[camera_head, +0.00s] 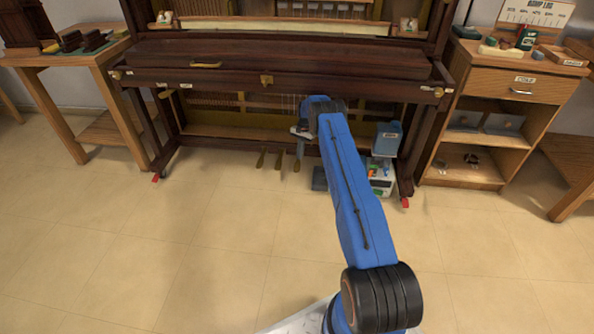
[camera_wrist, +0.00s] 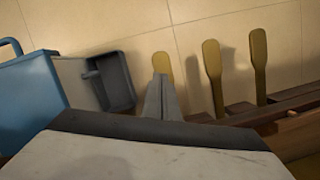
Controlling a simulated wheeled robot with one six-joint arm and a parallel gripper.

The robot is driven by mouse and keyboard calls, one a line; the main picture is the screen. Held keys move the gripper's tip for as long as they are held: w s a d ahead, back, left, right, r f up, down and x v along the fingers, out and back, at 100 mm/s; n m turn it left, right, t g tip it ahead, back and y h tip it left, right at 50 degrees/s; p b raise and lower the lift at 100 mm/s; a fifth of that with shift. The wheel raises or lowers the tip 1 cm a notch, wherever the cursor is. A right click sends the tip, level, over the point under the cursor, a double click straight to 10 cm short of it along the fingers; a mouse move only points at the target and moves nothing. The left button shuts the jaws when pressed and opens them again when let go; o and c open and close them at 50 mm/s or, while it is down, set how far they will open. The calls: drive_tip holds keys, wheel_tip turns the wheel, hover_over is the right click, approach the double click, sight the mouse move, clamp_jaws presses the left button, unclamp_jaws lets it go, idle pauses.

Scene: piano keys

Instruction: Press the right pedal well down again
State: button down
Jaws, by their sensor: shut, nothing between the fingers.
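Three brass pedals stick out below the piano. The right pedal (camera_head: 297,164) is the rightmost of them in the head view. In the wrist view, which is turned around, the right pedal (camera_wrist: 163,62) is the leftmost, and my gripper (camera_wrist: 161,88) covers most of it, with only the rounded tip showing. In the head view my gripper (camera_head: 301,132) is over the rear of the right pedal. My gripper is shut and empty. I cannot tell whether it touches the pedal or how far down the pedal is.
The middle pedal (camera_wrist: 213,60) and left pedal (camera_wrist: 258,60) are beside it. A blue container (camera_head: 387,138) and a dark tray (camera_wrist: 112,80) stand on the other side, close by. The tiled floor (camera_head: 180,240) in front is clear.

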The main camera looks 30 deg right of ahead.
sight(298, 167)
drive_tip(key=shift+x, duration=2.95)
drive_tip(key=shift+a, duration=0.2)
drive_tip(key=shift+f, duration=1.35)
drive_tip(key=shift+w+d+r, duration=0.3)
drive_tip(key=shift+w+d, duration=0.15)
drive_tip(key=shift+d, duration=0.2)
drive_tip(key=shift+w+d+r, duration=0.25)
drive_tip(key=shift+w+d, duration=0.15)
drive_tip(key=shift+d, duration=0.2)
drive_tip(key=shift+r, duration=0.1)
drive_tip(key=v, duration=0.7)
drive_tip(key=shift+r, duration=0.15)
